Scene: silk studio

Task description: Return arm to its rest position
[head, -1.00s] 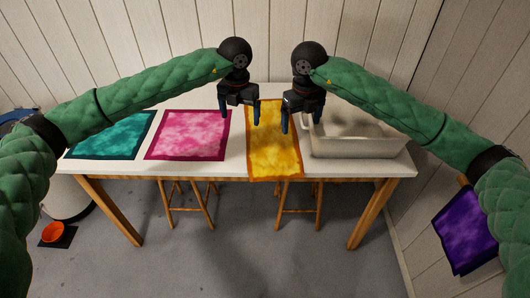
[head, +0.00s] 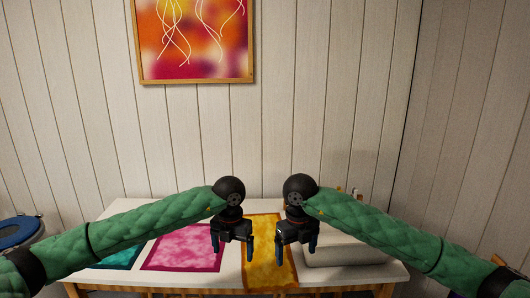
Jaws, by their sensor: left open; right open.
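My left gripper (head: 232,246) is open and empty, pointing down above the table between the pink cloth and the yellow cloth. My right gripper (head: 295,245) is open and empty, pointing down near the right edge of the yellow cloth. Both arms reach in from the sides in green quilted sleeves, nearly mirrored. Whether the fingertips touch the cloth cannot be told.
The white table (head: 145,212) holds a teal cloth (head: 117,257), a pink cloth (head: 187,249), a yellow cloth (head: 266,257) and a pale basin (head: 345,254) at right. A framed picture (head: 196,38) hangs on the wall. A blue-rimmed container (head: 18,232) stands left.

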